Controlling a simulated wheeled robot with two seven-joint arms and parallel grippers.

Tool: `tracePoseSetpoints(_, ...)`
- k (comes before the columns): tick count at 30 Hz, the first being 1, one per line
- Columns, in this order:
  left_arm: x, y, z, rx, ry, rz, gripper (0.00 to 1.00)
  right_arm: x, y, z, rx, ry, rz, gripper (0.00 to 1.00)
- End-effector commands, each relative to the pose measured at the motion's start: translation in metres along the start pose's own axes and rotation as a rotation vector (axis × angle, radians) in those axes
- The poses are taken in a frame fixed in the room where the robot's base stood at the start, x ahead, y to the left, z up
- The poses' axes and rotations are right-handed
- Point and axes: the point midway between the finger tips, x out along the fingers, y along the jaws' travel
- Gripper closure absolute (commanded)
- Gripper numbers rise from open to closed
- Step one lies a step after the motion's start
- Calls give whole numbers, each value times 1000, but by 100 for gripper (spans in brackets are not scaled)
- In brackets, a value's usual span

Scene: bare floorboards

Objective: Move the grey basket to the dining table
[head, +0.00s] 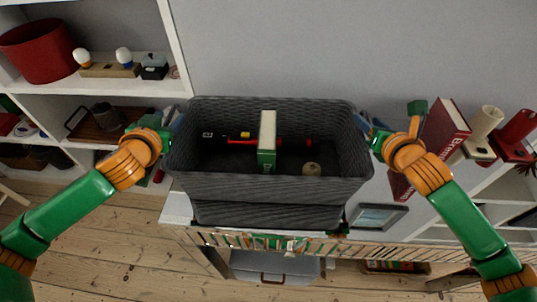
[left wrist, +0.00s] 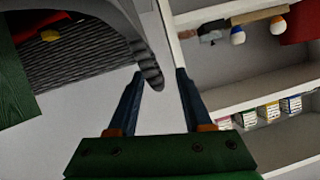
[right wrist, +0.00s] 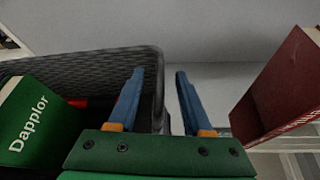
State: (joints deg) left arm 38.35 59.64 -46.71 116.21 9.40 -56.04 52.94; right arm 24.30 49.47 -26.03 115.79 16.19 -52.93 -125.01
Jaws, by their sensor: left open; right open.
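The grey woven basket (head: 270,188) sits on top of a white shelf unit against the wall. It holds a green book (head: 267,158), red items and a few small things. My left gripper (head: 172,127) is at the basket's left end. In the left wrist view its open fingers (left wrist: 158,78) straddle the basket's dark rim (left wrist: 140,50). My right gripper (head: 368,130) is at the basket's right end. In the right wrist view its open fingers (right wrist: 158,78) are at the basket's end wall (right wrist: 150,65), where one finger overlaps it. No dining table is seen.
A red book (head: 443,128) stands close beside my right gripper, with beige and red items further right. A picture frame (head: 378,216) lies in front of it. A white shelf (head: 120,75) with a red pot (head: 38,50) stands left. Floorboards (head: 110,235) show below.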

Motion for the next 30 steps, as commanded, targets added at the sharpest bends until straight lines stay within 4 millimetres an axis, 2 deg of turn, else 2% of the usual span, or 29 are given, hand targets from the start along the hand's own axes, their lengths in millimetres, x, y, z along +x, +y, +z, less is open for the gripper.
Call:
tracePoseSetpoints(4,8,0,0,1,0,1,50,8,1,0,0,1,1,50)
tracePoseSetpoints(11,9,0,0,2,0,1,50,9,0,0,-1,1,1,50)
tracePoseSetpoints(12,9,0,0,2,0,1,53,9,0,0,-1,1,1,53)
tracePoseSetpoints(17,9,0,0,1,0,0,96,9,0,0,-1,1,0,96)
tracePoseSetpoints(18,9,0,0,1,0,0,100,9,0,0,-1,1,0,100)
tracePoseSetpoints(30,9,0,0,1,0,0,100,9,0,0,0,1,0,100)
